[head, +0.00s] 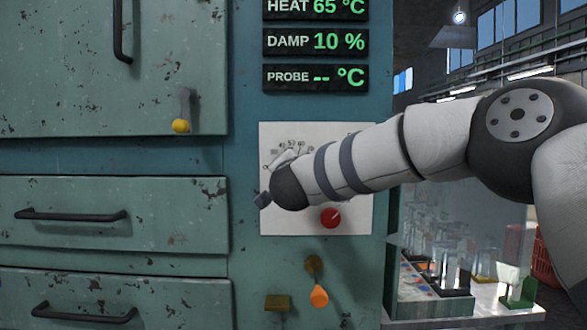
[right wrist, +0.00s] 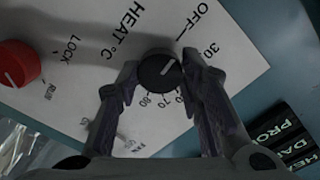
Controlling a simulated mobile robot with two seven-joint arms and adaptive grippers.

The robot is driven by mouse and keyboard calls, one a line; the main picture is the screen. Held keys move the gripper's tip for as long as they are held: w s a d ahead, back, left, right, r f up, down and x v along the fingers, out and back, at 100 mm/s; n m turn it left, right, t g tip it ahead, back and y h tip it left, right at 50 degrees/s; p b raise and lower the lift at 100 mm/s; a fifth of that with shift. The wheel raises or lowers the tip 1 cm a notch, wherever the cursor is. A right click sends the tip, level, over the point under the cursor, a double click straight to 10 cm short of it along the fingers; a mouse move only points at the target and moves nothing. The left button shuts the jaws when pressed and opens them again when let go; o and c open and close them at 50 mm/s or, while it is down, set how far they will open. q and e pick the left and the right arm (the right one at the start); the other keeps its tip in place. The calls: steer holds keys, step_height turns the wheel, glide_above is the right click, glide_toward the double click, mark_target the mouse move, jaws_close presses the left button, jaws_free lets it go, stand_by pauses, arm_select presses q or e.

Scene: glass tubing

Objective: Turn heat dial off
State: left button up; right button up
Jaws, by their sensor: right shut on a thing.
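The heat dial (right wrist: 155,72) is a round black knob with a white pointer line, on a white panel marked OFF, 30, 70, 80 and HEAT °C in the right wrist view. My right gripper (right wrist: 161,76) is shut on it, one finger on each side. The pointer line slants toward the upper right of that view, roughly toward the 30 mark. In the head view my right arm hides the dial. The heat display (head: 315,8) reads 65 °C. My left gripper is not in view.
A red knob (head: 331,217) marked LOCK sits on the same panel (head: 357,222), below my forearm. An orange lever (head: 319,296) hangs underneath. Drawer handles and a yellow-tipped latch (head: 181,125) project at the left. Glassware (head: 450,265) stands on a bench at the right.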

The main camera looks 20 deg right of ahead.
steer(key=o, duration=1.2)
steer(key=shift+c, duration=0.2)
steer(key=v, duration=1.2)
